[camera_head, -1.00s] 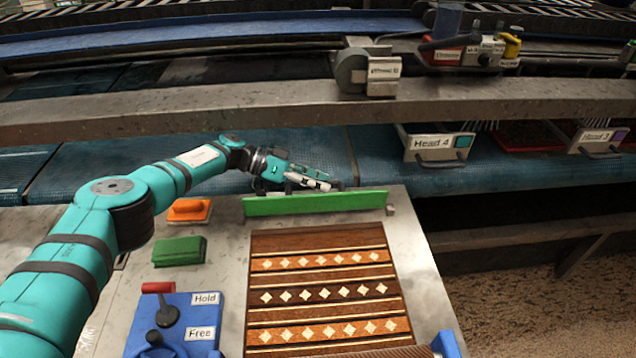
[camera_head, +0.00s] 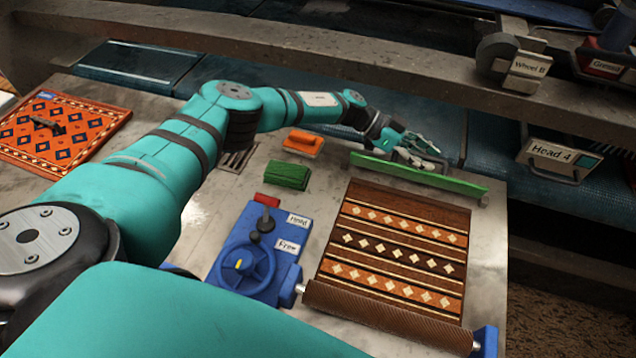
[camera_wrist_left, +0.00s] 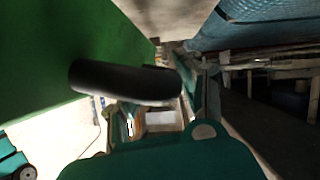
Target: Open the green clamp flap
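The green clamp flap (camera_head: 430,178) is a long strip along the far edge of the brown patterned rug (camera_head: 395,245). Its long face shows toward me, and it looks raised on edge; its exact angle is unclear. My left gripper (camera_head: 420,150) is at the far side of the flap, near its left half and close to its top edge. In the left wrist view the flap's green face (camera_wrist_left: 60,50) fills the upper left, with a black finger pad (camera_wrist_left: 125,82) close in front of it. Contact and finger opening are unclear. My right gripper is out of view.
Orange (camera_head: 303,143) and green (camera_head: 288,174) brushes lie left of the flap. A grey beam (camera_head: 330,60) crosses behind.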

